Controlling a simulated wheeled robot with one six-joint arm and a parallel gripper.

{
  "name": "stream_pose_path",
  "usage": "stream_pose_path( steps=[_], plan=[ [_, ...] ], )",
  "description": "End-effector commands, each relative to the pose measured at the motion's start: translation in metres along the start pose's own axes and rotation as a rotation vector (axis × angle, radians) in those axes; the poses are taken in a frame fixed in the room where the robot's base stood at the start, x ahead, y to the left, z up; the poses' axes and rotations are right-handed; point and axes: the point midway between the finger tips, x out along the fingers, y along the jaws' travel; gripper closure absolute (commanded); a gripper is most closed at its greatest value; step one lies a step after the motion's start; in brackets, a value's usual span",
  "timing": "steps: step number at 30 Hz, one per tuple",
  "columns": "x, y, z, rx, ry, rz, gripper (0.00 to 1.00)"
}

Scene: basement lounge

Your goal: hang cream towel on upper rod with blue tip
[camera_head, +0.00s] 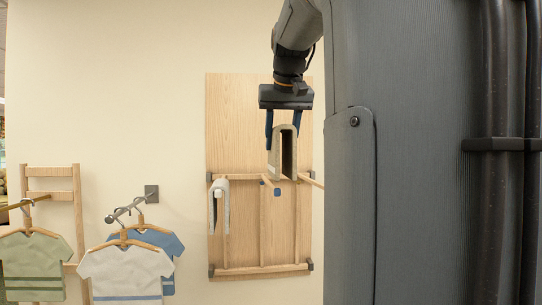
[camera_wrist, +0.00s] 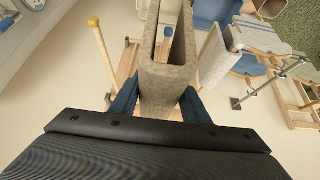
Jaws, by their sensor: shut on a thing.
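The cream towel (camera_head: 273,157), folded into an upside-down U, is held by its top fold in my gripper (camera_head: 283,118). It hangs in front of the wooden rack on the wall. The rod with the blue tip (camera_head: 277,191) sticks out from the rack just below the towel. In the wrist view the towel (camera_wrist: 163,83) is between my fingers (camera_wrist: 157,100), and the blue tip (camera_wrist: 168,32) shows at the gap between its two layers. The towel appears apart from the rod, though depth is hard to judge.
The wooden rack (camera_head: 228,120) has a pale towel (camera_head: 221,205) on its left rod and a bare right rod (camera_head: 312,181). A yellow-tipped rod (camera_wrist: 93,22) shows in the wrist view. Shirts on hangers (camera_head: 126,270) are at lower left.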

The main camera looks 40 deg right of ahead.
Motion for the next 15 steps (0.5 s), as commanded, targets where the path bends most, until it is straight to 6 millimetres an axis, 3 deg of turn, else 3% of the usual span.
stream_pose_path(
  steps=[6,15],
  plan=[
    [0.02,-0.008,0.012,-0.011,0.0,-0.007,0.84],
    [0.026,-0.01,0.0,-0.015,0.0,-0.01,0.84]
  ],
)
